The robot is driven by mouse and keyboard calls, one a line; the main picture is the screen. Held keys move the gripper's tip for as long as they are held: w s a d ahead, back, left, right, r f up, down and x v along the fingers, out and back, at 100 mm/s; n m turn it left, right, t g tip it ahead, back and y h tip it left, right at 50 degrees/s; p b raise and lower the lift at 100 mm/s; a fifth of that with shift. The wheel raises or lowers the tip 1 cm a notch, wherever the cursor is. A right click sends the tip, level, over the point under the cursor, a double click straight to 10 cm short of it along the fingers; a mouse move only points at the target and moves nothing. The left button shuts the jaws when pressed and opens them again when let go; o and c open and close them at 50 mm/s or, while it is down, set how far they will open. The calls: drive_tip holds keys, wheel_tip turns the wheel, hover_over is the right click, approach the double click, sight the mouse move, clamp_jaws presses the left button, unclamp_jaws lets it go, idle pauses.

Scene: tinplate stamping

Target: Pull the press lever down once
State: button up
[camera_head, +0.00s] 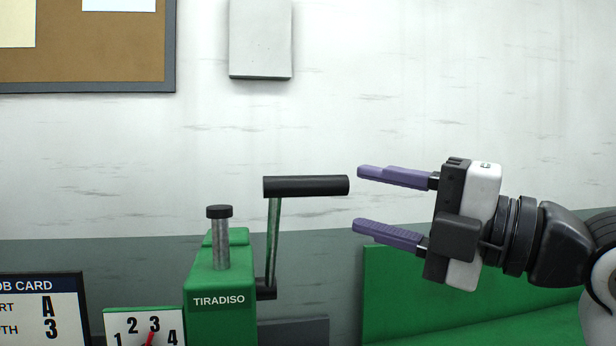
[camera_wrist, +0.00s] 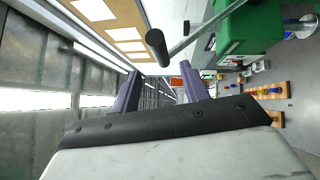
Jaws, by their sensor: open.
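The press (camera_head: 220,290) is a green body labelled TIRADISO, with a ridged, black-capped post on top. Its lever (camera_head: 273,235) is a metal arm rising from the press's right side, with a black horizontal handle (camera_head: 306,186) at the top. My gripper (camera_head: 358,199) is open and empty, just right of the handle's end, with purple fingers pointing left. One finger is slightly above the handle's height and the other below it; they appear apart from it. In the wrist view the handle (camera_wrist: 158,47) shows beyond the fingertips, with the green press (camera_wrist: 250,28) at upper right.
A dial (camera_head: 145,325) with numbers and a red pointer stands left of the press, beside a job card (camera_head: 40,305) reading A and 3. A green panel (camera_head: 400,300) lies below my gripper. A grey box (camera_head: 260,40) and corkboard (camera_head: 100,55) are on the wall.

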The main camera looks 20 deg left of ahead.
sight(321, 189)
drive_tip(key=p+x, duration=0.2)
drive_tip(key=x, duration=0.7)
drive_tip(key=shift+w, duration=0.1)
clamp_jaws()
